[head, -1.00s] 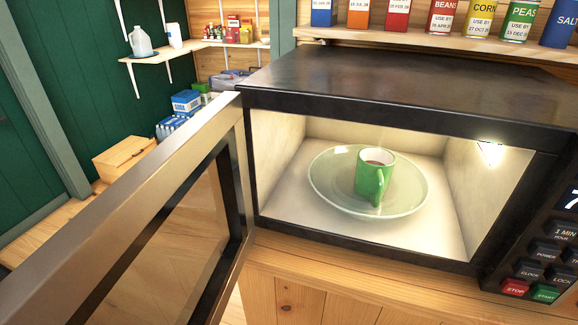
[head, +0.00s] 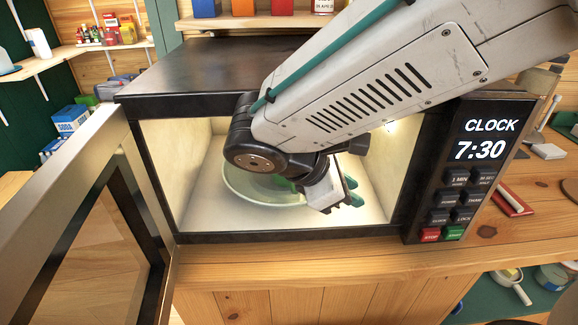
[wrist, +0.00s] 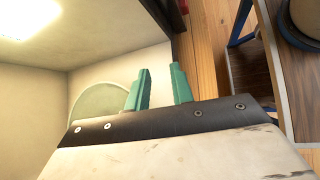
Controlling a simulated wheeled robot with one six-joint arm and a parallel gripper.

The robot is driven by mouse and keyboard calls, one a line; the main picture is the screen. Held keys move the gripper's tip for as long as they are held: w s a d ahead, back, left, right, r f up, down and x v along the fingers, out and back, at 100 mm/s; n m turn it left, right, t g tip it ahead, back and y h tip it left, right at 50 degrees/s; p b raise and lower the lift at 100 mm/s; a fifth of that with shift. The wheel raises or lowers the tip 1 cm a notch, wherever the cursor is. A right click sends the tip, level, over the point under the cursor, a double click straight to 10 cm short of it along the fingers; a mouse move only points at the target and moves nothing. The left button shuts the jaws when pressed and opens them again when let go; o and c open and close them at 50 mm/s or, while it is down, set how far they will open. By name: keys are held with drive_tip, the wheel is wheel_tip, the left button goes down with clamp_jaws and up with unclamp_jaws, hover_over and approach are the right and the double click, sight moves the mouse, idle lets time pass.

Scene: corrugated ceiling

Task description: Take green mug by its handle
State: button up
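The green mug (head: 284,184) is almost wholly hidden behind my arm in the head view; only a small green patch shows above the glass turntable plate (head: 237,188) inside the lit microwave. The mug does not show in the wrist view, where part of the plate (wrist: 92,106) appears left of the fingers. My gripper (head: 353,191) is at the microwave opening, to the right of the green patch, with its teal fingers pointing right. In the wrist view the fingers of my gripper (wrist: 160,68) are apart with nothing between them.
The open microwave door (head: 85,205) stands to the left of the opening. The control panel (head: 470,180) is to the right, showing 7:30. The microwave's dark top (head: 200,70) is above, and the wooden counter (head: 330,255) runs below.

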sight(281, 181)
drive_tip(key=w+a+f+n+t+h, duration=0.1)
drive_tip(key=w+a+n+t, duration=0.15)
drive_tip(key=a+n, duration=0.3)
drive_tip(key=w+a+n+t, duration=0.1)
drive_tip(key=a+n+t, duration=0.3)
drive_tip(key=a, duration=0.3)
drive_tip(key=x, duration=0.8)
drive_tip(key=shift+s, duration=0.15)
clamp_jaws()
